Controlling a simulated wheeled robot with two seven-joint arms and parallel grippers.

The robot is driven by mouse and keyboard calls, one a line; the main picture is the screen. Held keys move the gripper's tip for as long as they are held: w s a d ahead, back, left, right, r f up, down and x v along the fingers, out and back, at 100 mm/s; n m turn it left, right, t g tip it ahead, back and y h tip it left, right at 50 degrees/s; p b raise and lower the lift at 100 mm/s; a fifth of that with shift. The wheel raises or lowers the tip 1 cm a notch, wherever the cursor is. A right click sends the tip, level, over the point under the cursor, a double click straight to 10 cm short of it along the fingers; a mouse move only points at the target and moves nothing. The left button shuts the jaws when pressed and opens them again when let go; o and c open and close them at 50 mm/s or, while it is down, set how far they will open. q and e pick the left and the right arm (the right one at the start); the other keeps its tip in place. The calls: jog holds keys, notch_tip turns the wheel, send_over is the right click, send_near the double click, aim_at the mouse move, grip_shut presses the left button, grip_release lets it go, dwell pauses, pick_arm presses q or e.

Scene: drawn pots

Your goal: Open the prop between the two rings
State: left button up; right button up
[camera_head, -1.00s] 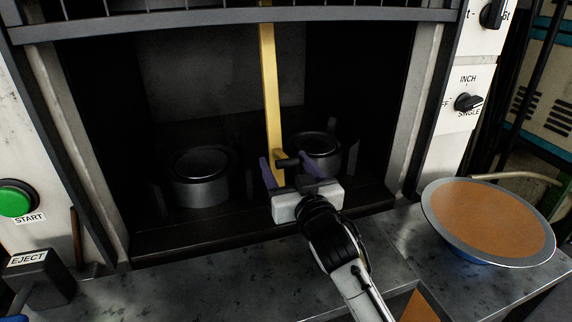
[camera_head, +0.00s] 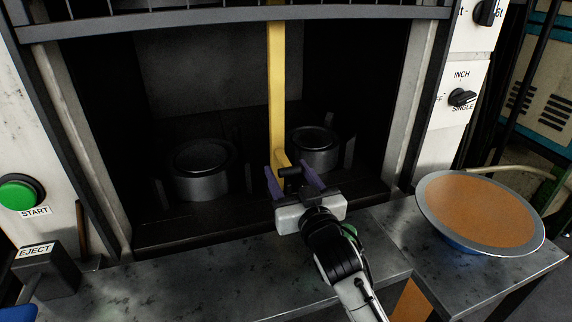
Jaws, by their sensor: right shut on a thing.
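The yellow prop (camera_head: 277,90) stands nearly upright in the dark press opening, between the left ring (camera_head: 200,172) and the right ring (camera_head: 314,146). Both rings are dark metal and sit on the press bed. A short black handle (camera_head: 290,172) sticks out at the prop's lower end. My right gripper (camera_head: 294,177), with purple fingers, is shut on this handle, one finger on each side. The gripper's pale body is in front of the bed's front edge. The prop's top passes behind the grey bar at the top of the view.
A wide pan with an orange-brown inside (camera_head: 478,212) stands on the grey bench at right. The green START button (camera_head: 18,194) and the EJECT box (camera_head: 47,270) are at left. Side posts bound the opening. The bench front (camera_head: 200,285) is clear.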

jog(key=o, duration=1.2)
pick_arm(q)
jog(key=shift+w, duration=0.1)
pick_arm(e)
jog(key=shift+s+d, duration=0.15)
jog(key=shift+s, duration=0.2)
pick_arm(q)
jog(key=shift+f, duration=0.1)
pick_arm(e)
jog(key=v, duration=0.9)
jog(key=shift+s, duration=0.2)
